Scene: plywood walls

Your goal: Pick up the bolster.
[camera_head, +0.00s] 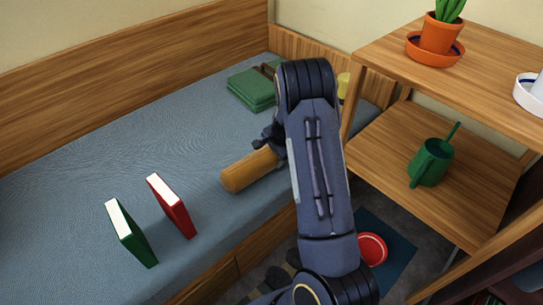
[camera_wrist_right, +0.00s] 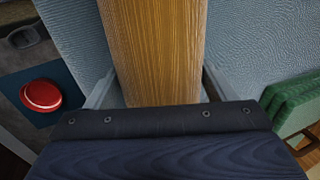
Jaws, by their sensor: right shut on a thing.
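The bolster is a tan, wood-grained cylinder (camera_head: 248,171) at the bed's near side in the head view. It fills the upper middle of the right wrist view (camera_wrist_right: 155,45). My right gripper (camera_head: 279,146) is at the bolster's far end, partly hidden behind my right forearm. In the wrist view its fingers (camera_wrist_right: 158,88) sit on both sides of the bolster, shut on it. I cannot tell whether the bolster touches the mattress. My left gripper is not in view.
A red book (camera_head: 171,207) and a green book (camera_head: 131,233) stand on the blue mattress (camera_head: 120,165). Folded green cloth (camera_head: 250,91) lies farther back. A wooden shelf (camera_head: 385,128) at right holds a green watering can (camera_head: 431,163) and a potted plant (camera_head: 441,32). A red dish (camera_head: 373,249) lies on the floor.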

